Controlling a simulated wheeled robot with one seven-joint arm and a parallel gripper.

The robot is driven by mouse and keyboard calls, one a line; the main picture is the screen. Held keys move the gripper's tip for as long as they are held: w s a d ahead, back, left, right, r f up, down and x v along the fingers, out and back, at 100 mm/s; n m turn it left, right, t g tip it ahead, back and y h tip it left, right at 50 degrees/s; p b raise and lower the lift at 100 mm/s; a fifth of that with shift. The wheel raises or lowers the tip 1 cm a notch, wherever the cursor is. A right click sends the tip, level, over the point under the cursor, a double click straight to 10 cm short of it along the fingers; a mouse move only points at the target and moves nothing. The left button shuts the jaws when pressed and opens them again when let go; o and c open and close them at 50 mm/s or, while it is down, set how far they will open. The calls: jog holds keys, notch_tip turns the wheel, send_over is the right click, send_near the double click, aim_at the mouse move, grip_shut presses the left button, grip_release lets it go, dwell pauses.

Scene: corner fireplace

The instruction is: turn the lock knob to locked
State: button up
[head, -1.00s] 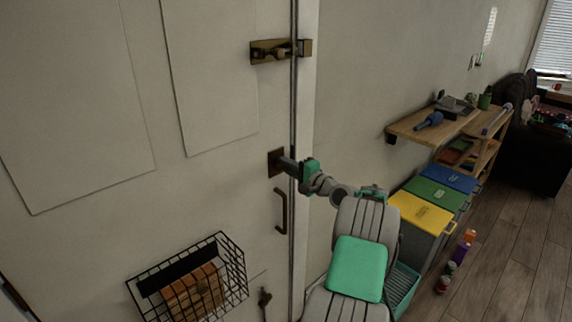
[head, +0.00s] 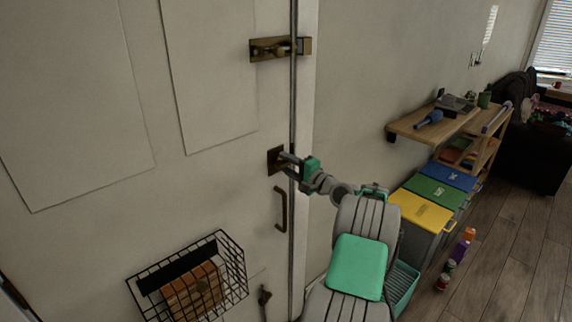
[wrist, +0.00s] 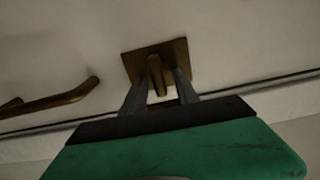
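The lock knob (wrist: 157,74) is a narrow bronze thumb-turn on a square bronze plate (wrist: 127,64). The plate (head: 271,156) also shows on the door near its right edge in the head view, above the door handle. In the wrist view the knob's long side runs roughly up and down the picture. My gripper (wrist: 160,82) is open, with one finger on each side of the knob and a small gap showing beside it. In the head view my gripper (head: 286,162) reaches the plate from the right, and its fingers hide the knob.
A bronze pull handle (head: 280,210) is just below the lock, also in the wrist view (wrist: 60,98). A slide bolt (head: 270,49) is above. A wire basket (head: 237,262) hangs lower left. A shelf (head: 408,130) and coloured-lid bins (head: 421,211) stand right.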

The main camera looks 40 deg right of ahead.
jog(key=s+b, duration=0.1)
jog(key=s, duration=0.6)
jog(key=shift+s+b, duration=0.3)
jog(key=shift+b, duration=0.05)
jog(key=shift+d, duration=0.1)
